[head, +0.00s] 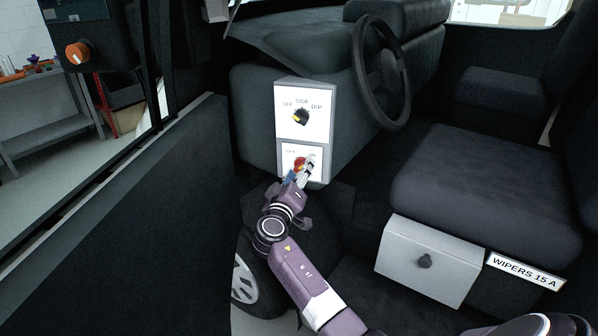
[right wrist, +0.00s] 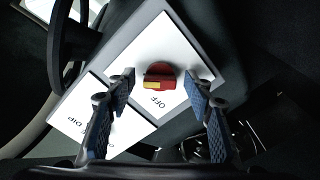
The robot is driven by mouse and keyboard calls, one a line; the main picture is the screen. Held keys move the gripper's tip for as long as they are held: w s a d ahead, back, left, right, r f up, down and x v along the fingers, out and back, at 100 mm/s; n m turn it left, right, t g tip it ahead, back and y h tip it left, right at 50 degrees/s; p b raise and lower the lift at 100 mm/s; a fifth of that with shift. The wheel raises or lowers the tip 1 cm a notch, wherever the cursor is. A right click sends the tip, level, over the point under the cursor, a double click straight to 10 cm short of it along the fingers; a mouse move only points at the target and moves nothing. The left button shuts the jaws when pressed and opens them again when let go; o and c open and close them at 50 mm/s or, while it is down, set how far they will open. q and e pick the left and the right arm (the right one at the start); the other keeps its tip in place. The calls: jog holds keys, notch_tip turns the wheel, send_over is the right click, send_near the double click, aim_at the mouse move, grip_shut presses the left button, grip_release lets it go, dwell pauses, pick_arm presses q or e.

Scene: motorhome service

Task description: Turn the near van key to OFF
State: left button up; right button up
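The van key is a red knob (head: 299,162) with a yellow mark, on the lower white plate (head: 288,172) of the panel left of the steering wheel. In the right wrist view the red knob (right wrist: 160,75) shows close up, with the word OFF just below it. The yellow mark is on the knob's lower left edge there. My right gripper (head: 304,170) is at the lower plate and partly covers it in the head view. Its fingers (right wrist: 161,82) are open, one on each side of the knob, with visible gaps. My left gripper is not in view.
The upper plate (head: 318,96) has a black knob (head: 300,117) and the labels OFF, SIDE and DIP. The steering wheel (head: 381,72) and seat (head: 485,190) are to the right. The door (head: 120,215) is on the left.

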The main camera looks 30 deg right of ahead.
jog(key=c, duration=0.8)
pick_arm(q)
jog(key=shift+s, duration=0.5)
pick_arm(e)
jog(key=c, duration=0.3)
